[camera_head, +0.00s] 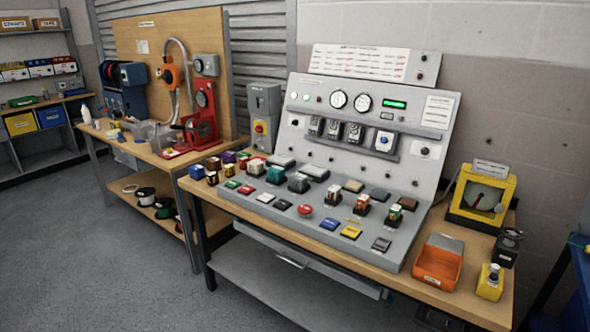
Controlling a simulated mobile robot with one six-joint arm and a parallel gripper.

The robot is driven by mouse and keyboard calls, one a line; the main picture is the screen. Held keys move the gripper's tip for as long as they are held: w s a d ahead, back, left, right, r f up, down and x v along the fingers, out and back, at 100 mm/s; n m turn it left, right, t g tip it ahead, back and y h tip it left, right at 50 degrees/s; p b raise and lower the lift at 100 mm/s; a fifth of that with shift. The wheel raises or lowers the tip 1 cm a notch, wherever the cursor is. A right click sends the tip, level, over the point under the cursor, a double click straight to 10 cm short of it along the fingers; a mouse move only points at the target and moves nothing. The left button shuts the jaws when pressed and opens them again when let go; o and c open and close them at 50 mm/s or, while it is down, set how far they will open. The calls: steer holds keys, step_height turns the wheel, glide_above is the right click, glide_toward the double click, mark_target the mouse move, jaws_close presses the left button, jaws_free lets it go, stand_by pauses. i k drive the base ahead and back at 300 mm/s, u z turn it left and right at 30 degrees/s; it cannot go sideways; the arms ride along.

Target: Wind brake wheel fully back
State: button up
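I cannot tell for certain which part is the brake wheel. A red stand (201,127) on the left bench carries a dark round part (203,97) that looks like a dial or small wheel. An orange round-bodied device (173,73) with a grey hose hangs on the wooden backboard behind it. A yellow-framed unit (454,213) with a dark face and a red part inside stands at the right end of the near bench. All are too small to read a wheel position. My gripper is not in view.
A grey sloped console (340,170) with gauges, buttons and several small coloured blocks fills the near wooden bench. Grey floor (90,270) is clear at left.

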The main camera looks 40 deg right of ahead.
mark_target(511, 235)
steer(key=z, duration=0.5)
steer(key=k, duration=1)
steer(key=u, duration=0.35)
